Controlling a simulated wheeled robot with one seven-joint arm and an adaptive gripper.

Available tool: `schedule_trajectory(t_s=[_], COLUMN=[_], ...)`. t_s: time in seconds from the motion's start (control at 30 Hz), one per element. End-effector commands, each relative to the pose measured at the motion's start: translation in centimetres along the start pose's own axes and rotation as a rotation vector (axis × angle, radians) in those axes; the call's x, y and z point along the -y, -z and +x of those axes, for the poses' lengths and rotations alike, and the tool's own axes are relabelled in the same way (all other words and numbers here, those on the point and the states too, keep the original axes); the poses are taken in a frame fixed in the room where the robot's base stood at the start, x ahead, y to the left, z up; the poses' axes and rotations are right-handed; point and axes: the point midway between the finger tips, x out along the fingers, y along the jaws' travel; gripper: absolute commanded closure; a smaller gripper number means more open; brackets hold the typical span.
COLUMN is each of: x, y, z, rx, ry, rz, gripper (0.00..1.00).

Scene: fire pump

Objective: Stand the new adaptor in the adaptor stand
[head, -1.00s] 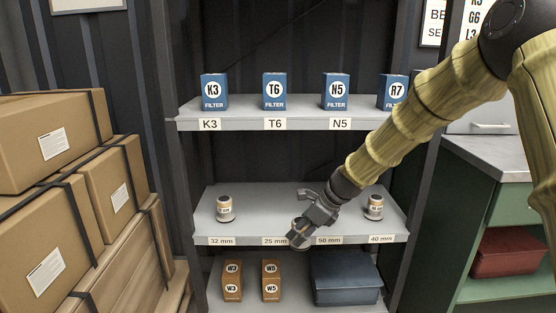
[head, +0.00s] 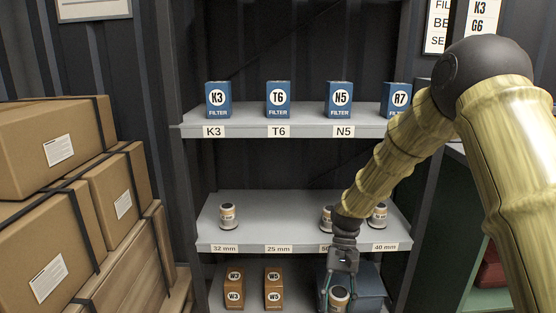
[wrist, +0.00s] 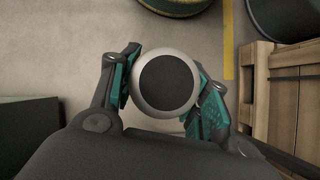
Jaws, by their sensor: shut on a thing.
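My gripper (head: 337,283) hangs in front of the shelf unit, below the middle shelf's front edge. It is shut on a small pale adaptor (head: 340,297) with an orange-brown band and a dark top. Its label is too small to read. In the wrist view the held adaptor (wrist: 167,83) shows end-on as a dark disc with a light rim, between the two teal-padded fingers. Other adaptors stand on the middle shelf: one above the 32 mm label (head: 228,215), one near the 50 mm label (head: 327,217), partly hidden by my arm, and one at 40 mm (head: 378,214). I cannot make out the adaptor stand.
The spot above the 25 mm label (head: 278,249) is bare. Blue filter boxes (head: 278,99) stand on the upper shelf, brown boxes (head: 234,288) and a blue bin (head: 372,283) below. Cartons (head: 50,150) crowd the left. The wrist view shows floor and a wooden crate (wrist: 285,100).

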Motion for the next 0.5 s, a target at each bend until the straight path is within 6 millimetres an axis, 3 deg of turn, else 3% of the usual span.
schedule_trajectory(t_s=[0.2,0.5], x=[-2.6,-2.8], y=[-1.1,-2.5], z=[1.1,-0.9], rx=[0.001,0.0], ry=[-0.136,-0.136], rz=[-0.207,-0.208], gripper=[0.87,0.87])
